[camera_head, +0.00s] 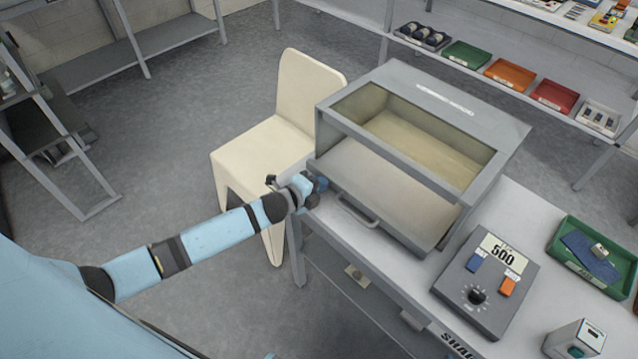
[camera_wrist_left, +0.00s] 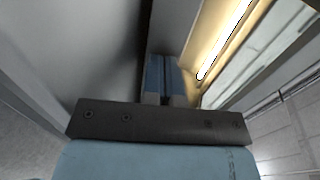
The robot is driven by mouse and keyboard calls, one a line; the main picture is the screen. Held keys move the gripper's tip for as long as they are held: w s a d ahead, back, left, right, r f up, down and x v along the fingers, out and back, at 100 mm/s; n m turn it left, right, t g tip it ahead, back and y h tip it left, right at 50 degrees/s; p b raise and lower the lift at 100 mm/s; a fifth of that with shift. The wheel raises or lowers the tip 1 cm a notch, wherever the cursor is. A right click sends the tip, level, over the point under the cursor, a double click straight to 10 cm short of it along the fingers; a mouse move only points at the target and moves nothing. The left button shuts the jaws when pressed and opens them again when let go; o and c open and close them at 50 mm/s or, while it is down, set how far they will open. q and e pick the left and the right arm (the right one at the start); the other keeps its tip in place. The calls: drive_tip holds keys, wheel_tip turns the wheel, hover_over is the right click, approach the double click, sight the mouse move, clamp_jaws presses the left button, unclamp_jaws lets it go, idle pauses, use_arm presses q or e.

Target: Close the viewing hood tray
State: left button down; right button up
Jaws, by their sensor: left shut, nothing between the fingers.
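The grey viewing hood (camera_head: 420,135) stands on the table, with a window in its top. Its tray (camera_head: 390,190) sticks out of the front toward me, partly pulled out, with a curved handle (camera_head: 358,211) on its front edge. My left gripper (camera_head: 318,186) is at the tray's left front corner, left of the handle; whether it touches the tray is unclear. In the left wrist view its fingers (camera_wrist_left: 166,80) are together and empty, beside grey panels and a lit strip (camera_wrist_left: 225,38). My right gripper is not in view.
A grey control box (camera_head: 487,280) with a display and buttons stands right of the hood. A green tray (camera_head: 565,268) and a small white box (camera_head: 574,341) lie further right. A cream chair (camera_head: 262,150) stands left of the table. Shelves with coloured bins (camera_head: 510,74) are behind.

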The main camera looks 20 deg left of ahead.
sight(326, 176)
use_arm(q)
drive_tip(key=w, duration=0.1)
drive_tip(key=w+d, duration=0.1)
drive_tip(key=w, duration=0.2)
drive_tip(key=shift+w+d, duration=0.25)
drive_tip(key=shift+d, duration=0.05)
drive_tip(key=shift+r, duration=0.2)
